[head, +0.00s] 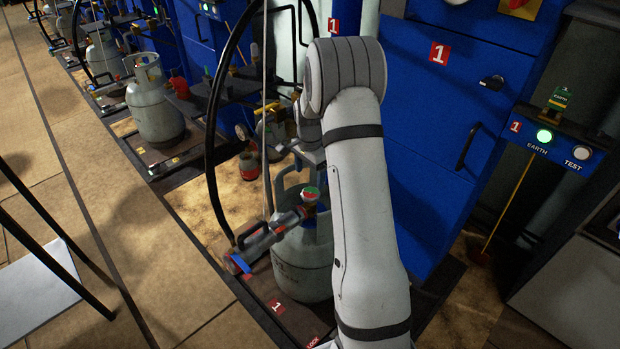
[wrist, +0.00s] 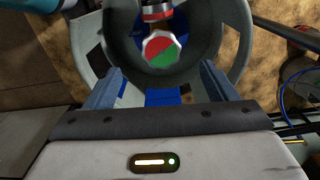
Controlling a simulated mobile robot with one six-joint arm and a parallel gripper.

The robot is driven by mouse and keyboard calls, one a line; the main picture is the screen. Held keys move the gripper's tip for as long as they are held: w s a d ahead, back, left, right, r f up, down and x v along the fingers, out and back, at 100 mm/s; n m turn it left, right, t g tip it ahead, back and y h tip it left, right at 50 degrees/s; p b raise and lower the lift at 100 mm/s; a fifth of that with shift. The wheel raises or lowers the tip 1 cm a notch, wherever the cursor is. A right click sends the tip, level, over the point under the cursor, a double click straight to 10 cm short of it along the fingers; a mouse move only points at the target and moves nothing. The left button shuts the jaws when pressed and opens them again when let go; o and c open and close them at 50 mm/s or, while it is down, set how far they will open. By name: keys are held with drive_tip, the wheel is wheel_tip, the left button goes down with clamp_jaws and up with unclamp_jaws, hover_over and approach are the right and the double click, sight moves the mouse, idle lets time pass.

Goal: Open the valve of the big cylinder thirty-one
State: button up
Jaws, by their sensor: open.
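A big grey cylinder (head: 300,265) stands upright on the scale marked 1, partly hidden behind my arm in the head view. I cannot read thirty-one on it. Its valve knob (head: 311,193), red and green on top, sits inside the raised collar. In the wrist view the valve knob (wrist: 162,49) is just beyond the fingertips, centred between them, and the grey collar (wrist: 236,35) curves around it. My gripper (wrist: 161,70) is open, with nothing between its fingers. In the head view it is hidden by my arm.
A filling coupling (head: 265,240) on a black hose sits at the cylinder's left side. A blue cabinet (head: 430,150) stands behind. At right is a panel (head: 560,142) with a lit green EARTH lamp and TEST button. Another grey cylinder (head: 155,110) stands at the back left.

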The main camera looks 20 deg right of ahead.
sight(309, 193)
wheel_tip(309, 193, down, 8)
drive_tip(key=shift+r+b, duration=0.15)
drive_tip(key=shift+b, duration=0.7)
drive_tip(key=shift+c, duration=0.3)
drive_tip(key=c, duration=0.9)
